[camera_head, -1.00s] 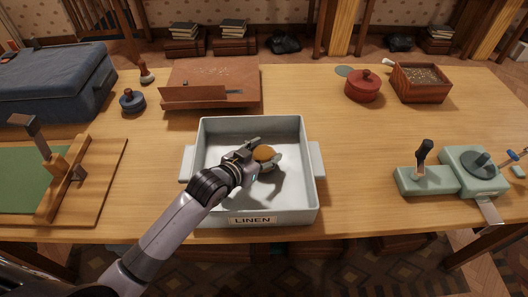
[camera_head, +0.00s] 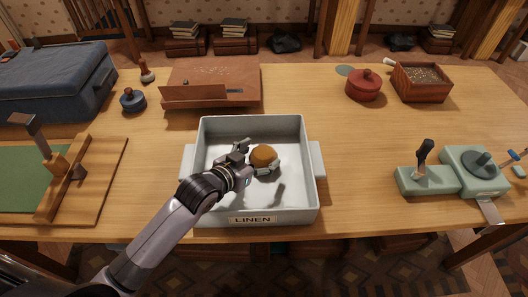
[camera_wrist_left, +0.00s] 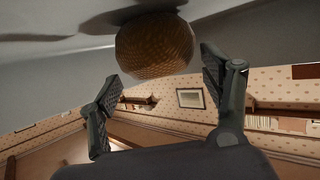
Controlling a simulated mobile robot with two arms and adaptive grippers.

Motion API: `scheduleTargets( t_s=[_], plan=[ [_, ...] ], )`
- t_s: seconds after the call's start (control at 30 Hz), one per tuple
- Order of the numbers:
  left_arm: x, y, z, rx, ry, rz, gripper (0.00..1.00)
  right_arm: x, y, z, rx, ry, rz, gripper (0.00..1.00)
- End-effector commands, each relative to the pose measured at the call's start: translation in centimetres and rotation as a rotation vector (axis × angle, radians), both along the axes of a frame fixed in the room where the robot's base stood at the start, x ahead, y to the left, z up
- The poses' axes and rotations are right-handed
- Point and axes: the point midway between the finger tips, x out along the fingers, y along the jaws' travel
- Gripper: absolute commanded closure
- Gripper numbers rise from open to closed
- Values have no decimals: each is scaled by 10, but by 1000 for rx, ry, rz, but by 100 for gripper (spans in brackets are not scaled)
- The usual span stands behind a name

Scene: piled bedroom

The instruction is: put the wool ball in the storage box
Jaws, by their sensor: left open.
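The wool ball (camera_head: 264,155) is round and orange-brown and is inside the pale grey storage box (camera_head: 308,200), which has a LINEN label on its front. My left gripper (camera_head: 256,158) reaches into the box from the front left, with its fingers spread on either side of the ball. In the left wrist view the ball (camera_wrist_left: 155,46) is just beyond the two open fingertips (camera_wrist_left: 160,66), with a gap to each finger. Whether the ball rests on the box floor is hard to tell. My right gripper is not in view.
The box stands on a wooden table (camera_head: 355,140). A brown sloped case (camera_head: 212,88) is behind it, a red lidded pot (camera_head: 362,86) back right, a green device (camera_head: 470,172) right. A board (camera_head: 100,175) and blue suitcase (camera_head: 55,85) are left.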

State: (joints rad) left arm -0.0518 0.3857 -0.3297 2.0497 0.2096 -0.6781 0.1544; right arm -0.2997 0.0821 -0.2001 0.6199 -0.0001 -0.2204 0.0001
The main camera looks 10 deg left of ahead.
Motion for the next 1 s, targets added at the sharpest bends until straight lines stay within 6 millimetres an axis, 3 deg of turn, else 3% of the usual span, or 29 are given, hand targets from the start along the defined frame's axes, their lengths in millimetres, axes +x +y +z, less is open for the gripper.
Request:
scheduleTargets(
  t_s=[0.1,0.3,0.87,1.0],
  plan=[
    [-19,8,7,1,3,0,28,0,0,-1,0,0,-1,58],
    [-37,15,16,1,1,1,28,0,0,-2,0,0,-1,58],
    [-39,16,18,-1,0,1,28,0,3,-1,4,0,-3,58],
    [-39,15,30,-1,0,0,28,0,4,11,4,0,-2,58]
  ],
)
